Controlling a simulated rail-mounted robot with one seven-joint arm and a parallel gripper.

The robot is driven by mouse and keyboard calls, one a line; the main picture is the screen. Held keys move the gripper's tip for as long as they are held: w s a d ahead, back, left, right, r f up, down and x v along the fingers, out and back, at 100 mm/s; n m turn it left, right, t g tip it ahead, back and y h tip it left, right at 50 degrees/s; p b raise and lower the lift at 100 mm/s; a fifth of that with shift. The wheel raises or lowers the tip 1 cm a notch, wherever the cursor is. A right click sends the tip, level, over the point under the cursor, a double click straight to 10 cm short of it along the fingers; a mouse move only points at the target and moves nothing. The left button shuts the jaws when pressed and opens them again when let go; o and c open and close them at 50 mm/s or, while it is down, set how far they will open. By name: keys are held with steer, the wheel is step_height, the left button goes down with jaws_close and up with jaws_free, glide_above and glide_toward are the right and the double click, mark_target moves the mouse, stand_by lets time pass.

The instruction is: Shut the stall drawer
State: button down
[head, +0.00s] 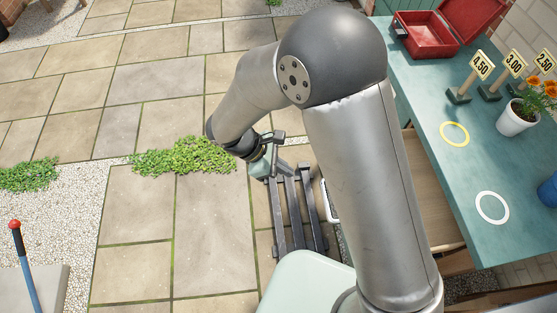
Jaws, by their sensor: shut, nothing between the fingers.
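The stall drawer (438,205) shows as a strip of light wood just under the left edge of the teal stall table (455,190). It stands out from under the tabletop, so it is open. My arm hides much of it, and I cannot tell how far out it reaches. My gripper (275,152) is to the left of the drawer, beyond my arm's elbow and over the paving. It is small and partly hidden in this view. It is shut and empty, apart from the drawer.
Dark slats (293,210) lie below my gripper. On the table are a red open case (425,38), price signs (481,66), a yellow ring (454,134), a white ring (492,208) and a potted plant (517,118). Paving (135,230) at left is mostly clear.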

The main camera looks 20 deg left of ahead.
steer(key=w+d+f+p, duration=0.1)
steer(key=w+d+f, duration=0.1)
steer(key=d+f, duration=0.2)
steer(key=shift+w+d+f, duration=0.15)
steer(key=shift+d+f, duration=0.15)
steer(key=shift+d, duration=1.05)
